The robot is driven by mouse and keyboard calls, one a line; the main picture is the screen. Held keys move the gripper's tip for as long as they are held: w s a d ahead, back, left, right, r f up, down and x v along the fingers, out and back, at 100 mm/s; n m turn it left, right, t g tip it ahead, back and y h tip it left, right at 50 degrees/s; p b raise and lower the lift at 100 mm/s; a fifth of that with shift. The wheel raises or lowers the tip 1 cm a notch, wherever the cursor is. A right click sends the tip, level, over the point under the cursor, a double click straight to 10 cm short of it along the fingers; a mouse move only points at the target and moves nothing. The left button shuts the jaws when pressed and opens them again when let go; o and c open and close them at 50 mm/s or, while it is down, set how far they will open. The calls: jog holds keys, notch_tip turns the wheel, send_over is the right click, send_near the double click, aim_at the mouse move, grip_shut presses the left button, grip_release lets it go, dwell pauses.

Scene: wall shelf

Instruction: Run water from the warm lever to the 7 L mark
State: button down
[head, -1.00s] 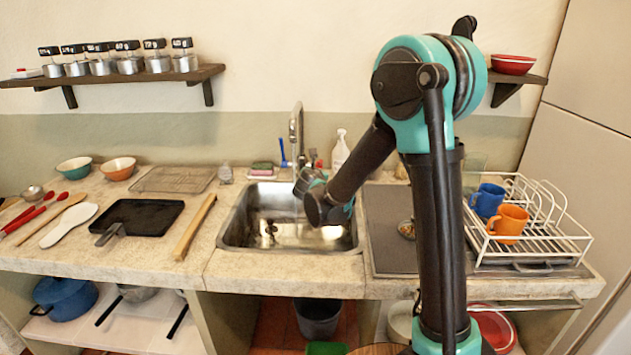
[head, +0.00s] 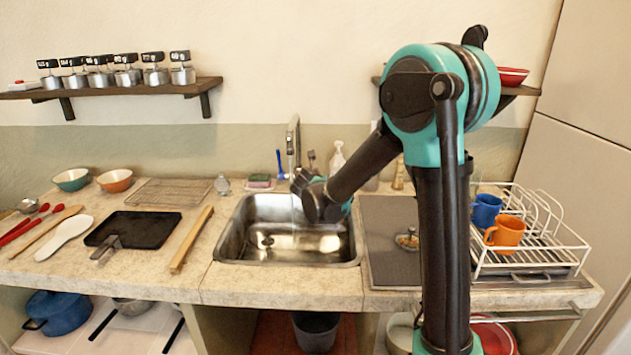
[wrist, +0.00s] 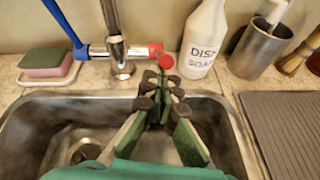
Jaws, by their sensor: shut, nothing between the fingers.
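The chrome tap (head: 293,135) stands behind the steel sink (head: 230,240). In the wrist view the tap body (wrist: 116,50) has a blue lever (wrist: 64,22) on the left and a red lever (wrist: 164,61) on the right. My gripper (wrist: 158,82) is shut and empty, its fingertips just in front of and below the red lever's end; I cannot tell whether they touch it. A faint pale line below the spout in the head view may be water. No 7 L mark can be made out.
A dish soap bottle (wrist: 203,38) stands right of the red lever, with a metal cup (wrist: 258,52) beyond it. A sponge (wrist: 45,62) lies left of the tap. A dish rack (head: 550,240) with mugs stands at the right.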

jog(key=shift+r, duration=0.1)
jog(key=w+r+g, duration=0.1)
jog(key=r+g, duration=0.1)
jog(key=w+r+g, duration=0.2)
jog(key=g, duration=0.1)
jog(key=shift+w+r, duration=0.25)
jog(key=shift+w, duration=0.05)
jog(key=shift+w+r, duration=0.45)
jog(key=shift+w, duration=0.15)
jog(key=shift+w+r, duration=0.4)
jog(key=shift+w, duration=0.4)
jog(key=shift+w+r, duration=0.4)
jog(key=shift+w, duration=0.5)
jog(key=shift+r, duration=0.1)
jog(key=v, duration=1.2)
jog(key=shift+g, duration=0.3)
jog(key=c, duration=2.2)
grip_release()
